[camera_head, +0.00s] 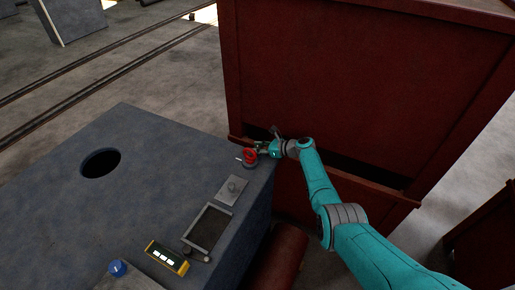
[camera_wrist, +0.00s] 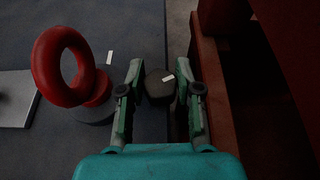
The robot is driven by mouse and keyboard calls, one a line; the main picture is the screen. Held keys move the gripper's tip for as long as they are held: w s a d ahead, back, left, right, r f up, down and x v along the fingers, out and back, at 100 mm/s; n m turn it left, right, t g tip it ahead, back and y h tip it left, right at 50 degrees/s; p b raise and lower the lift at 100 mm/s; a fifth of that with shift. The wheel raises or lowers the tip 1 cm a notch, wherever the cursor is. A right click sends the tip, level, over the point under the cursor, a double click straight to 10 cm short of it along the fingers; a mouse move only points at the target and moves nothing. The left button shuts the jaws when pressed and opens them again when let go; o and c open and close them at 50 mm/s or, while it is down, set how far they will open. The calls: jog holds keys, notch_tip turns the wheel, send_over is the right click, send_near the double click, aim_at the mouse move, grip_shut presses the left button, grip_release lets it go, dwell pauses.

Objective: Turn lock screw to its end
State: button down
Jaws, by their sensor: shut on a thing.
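The lock screw (camera_wrist: 158,94) appears to be the dark grey knob with a small white mark on top, between my fingers in the wrist view. My gripper (camera_wrist: 161,92) is shut on it, with one finger on each side. In the head view my gripper (camera_head: 266,149) is at the far right corner of the grey machine top, and the screw cannot be made out there. A red ring (camera_wrist: 44,60) on a round grey base stands just left of my gripper; it also shows in the head view (camera_head: 249,157).
The grey machine top (camera_head: 150,190) carries a small plate with a knob (camera_head: 232,188), a framed dark panel (camera_head: 209,228), a yellow display box (camera_head: 167,256) and a blue knob (camera_head: 117,268). A tall dark red cabinet (camera_head: 340,90) stands close behind and right of my gripper.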

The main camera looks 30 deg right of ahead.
jog(key=shift+s+f, duration=0.1)
jog(key=c, duration=1.1)
grip_release()
jog(key=shift+o, duration=0.2)
jog(key=shift+d, duration=0.1)
jog(key=v, duration=1.2)
